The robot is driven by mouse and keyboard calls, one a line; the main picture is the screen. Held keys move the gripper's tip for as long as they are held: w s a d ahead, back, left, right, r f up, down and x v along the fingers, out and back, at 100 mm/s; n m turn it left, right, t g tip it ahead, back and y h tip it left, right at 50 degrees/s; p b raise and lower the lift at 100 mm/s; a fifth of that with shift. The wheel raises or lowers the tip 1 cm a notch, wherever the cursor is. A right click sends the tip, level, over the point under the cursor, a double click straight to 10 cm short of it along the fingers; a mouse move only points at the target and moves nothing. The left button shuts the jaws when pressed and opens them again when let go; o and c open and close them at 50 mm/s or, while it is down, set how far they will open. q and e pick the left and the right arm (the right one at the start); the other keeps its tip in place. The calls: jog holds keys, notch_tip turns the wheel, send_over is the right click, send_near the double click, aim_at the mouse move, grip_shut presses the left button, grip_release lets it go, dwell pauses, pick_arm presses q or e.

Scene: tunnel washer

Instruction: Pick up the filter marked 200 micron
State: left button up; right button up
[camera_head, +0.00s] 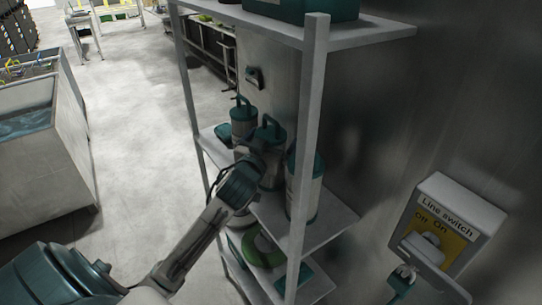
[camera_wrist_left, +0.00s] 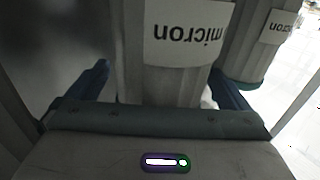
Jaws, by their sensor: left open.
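Three grey cylindrical filters with teal tops stand on the middle shelf in the head view: a back one (camera_head: 243,125), a middle one (camera_head: 271,178) and a front one (camera_head: 308,195) partly behind the shelf post. My left gripper (camera_head: 256,160) reaches in from the left at the middle filter and partly hides it. In the left wrist view, a filter (camera_wrist_left: 172,80) with an upside-down white label reading "micron" is between the open fingers of my left gripper (camera_wrist_left: 160,75). Its number is out of view. Another labelled filter (camera_wrist_left: 250,55) stands to the right. My right gripper is not in view.
The metal rack's front post (camera_head: 307,130) stands close to the right of my left gripper. A green ring-shaped item (camera_head: 262,250) lies on the lower shelf. A line switch box (camera_head: 445,225) is on the wall at right. Open floor lies to the left.

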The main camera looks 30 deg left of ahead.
pick_arm(q)
jog(key=shift+c, duration=0.4)
jog(key=c, duration=1.5)
jog(key=shift+c, duration=0.2)
